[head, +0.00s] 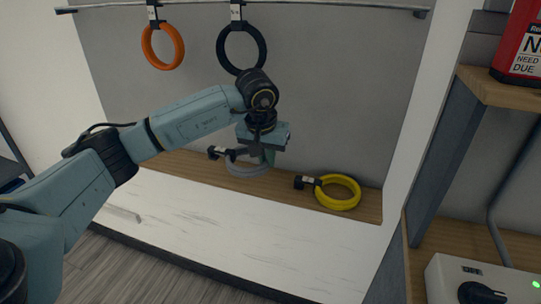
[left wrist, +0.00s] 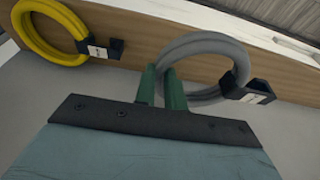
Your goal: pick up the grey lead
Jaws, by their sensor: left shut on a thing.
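The grey lead (head: 245,168) is a coiled ring with a dark plug end, low at the back of the wooden shelf. My left gripper (head: 267,157) comes down over its right side in the head view. In the left wrist view the grey lead (left wrist: 205,46) shows as a ring, with its dark labelled plug at right. The green fingers of my left gripper (left wrist: 164,82) are shut on the left side of the ring. Whether the ring still touches the shelf I cannot tell. My right gripper is in neither view.
A yellow lead (head: 339,204) lies on the wooden shelf (head: 292,199) to the right. An orange lead (head: 147,44) and a black lead (head: 221,50) hang from a rail (head: 330,7) above. A side shelf (head: 503,87) holds a red box (head: 519,45).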

